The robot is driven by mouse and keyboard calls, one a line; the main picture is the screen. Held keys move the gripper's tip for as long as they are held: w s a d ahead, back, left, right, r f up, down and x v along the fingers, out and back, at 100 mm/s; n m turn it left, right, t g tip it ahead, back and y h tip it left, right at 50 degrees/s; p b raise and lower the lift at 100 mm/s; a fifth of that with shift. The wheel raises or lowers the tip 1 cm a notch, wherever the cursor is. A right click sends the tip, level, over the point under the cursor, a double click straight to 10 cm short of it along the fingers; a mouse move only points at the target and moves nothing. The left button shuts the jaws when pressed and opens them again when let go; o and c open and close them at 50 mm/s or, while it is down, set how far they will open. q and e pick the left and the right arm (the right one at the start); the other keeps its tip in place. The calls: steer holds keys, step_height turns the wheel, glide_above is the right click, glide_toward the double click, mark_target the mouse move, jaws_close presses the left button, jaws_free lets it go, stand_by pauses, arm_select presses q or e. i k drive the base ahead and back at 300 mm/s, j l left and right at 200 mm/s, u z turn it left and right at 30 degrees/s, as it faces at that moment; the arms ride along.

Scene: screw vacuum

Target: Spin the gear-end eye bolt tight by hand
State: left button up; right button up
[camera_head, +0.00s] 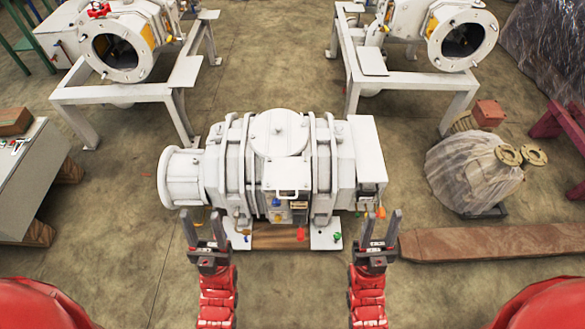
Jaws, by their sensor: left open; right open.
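The gear-end eye bolt is too small to make out for sure among the small fittings on the pump's top. My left gripper (204,226) is open and empty in front of the pump's left part. My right gripper (380,226) is open and empty in front of its right end. Both point away from me, fingers up in the picture.
White steel stands (185,72) carrying similar machines are behind at left and right. A wrapped machine (460,170) and a brown beam (490,241) lie at right. The floor left of the pump is clear.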

mark_target(338, 130)
steer(key=i+l, duration=0.15)
steer(key=i, duration=0.45)
steer(key=i+l, duration=0.15)
steer(key=i, duration=0.4)
